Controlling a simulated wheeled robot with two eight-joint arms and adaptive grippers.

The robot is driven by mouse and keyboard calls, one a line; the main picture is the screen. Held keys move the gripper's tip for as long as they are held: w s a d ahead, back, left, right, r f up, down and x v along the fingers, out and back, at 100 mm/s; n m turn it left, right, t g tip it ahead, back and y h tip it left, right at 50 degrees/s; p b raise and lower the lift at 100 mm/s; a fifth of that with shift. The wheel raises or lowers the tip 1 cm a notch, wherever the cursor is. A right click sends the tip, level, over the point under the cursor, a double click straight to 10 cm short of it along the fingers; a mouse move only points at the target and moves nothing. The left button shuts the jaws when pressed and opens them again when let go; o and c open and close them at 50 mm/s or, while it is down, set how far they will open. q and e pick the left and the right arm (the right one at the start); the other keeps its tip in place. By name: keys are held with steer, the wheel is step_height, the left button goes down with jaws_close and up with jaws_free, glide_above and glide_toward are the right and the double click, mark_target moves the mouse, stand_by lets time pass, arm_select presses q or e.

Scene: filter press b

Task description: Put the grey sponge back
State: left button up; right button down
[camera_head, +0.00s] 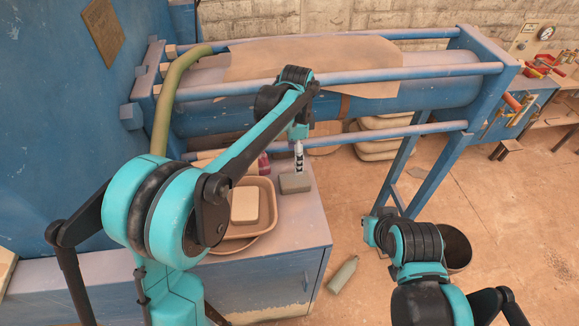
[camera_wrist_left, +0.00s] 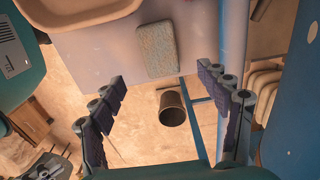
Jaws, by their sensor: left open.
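The grey sponge (camera_head: 295,184) lies flat on the blue cabinet top (camera_head: 300,222), right of a beige tray (camera_head: 271,200). In the left wrist view the sponge (camera_wrist_left: 156,50) lies at the upper middle, near the cabinet's edge, with the tray (camera_wrist_left: 80,12) at its upper left. My left gripper (camera_head: 298,160) is above the sponge in the head view. In the left wrist view my left gripper (camera_wrist_left: 163,80) is open, its two fingers wide apart, with nothing between them. My right arm shows at the lower right, but its gripper is not visible.
A pale block (camera_head: 245,206) sits in the tray. The blue press (camera_head: 330,95) with its rails stands behind the cabinet. A grey-green bottle (camera_head: 343,274) lies on the floor, and a dark bucket (camera_head: 457,247) stands beside my right arm. The cabinet's front right corner is clear.

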arm_select(q)
steer(key=s+a+r+n+t, duration=0.2)
steer(key=s+a+r+n, duration=0.15)
steer(key=s+a, duration=0.25)
steer(key=s+a+r+n+t, duration=0.2)
steer(key=s+a+n, duration=0.3)
steer(key=s+a+f+n+t, duration=0.1)
steer(key=s+a+n, duration=0.1)
steer(key=s, duration=0.1)
steer(key=s+a+f+n+t, duration=0.1)
steer(key=s+a+n, duration=0.1)
steer(key=s, duration=0.2)
steer(key=s+a+f+n+t, duration=0.1)
steer(key=s+a+f+n, duration=0.1)
steer(key=s+n, duration=0.1)
steer(key=shift+s+a, duration=0.35)
steer(key=shift+s, duration=0.05)
steer(key=shift+a, duration=0.1)
steer(key=shift+f, duration=0.1)
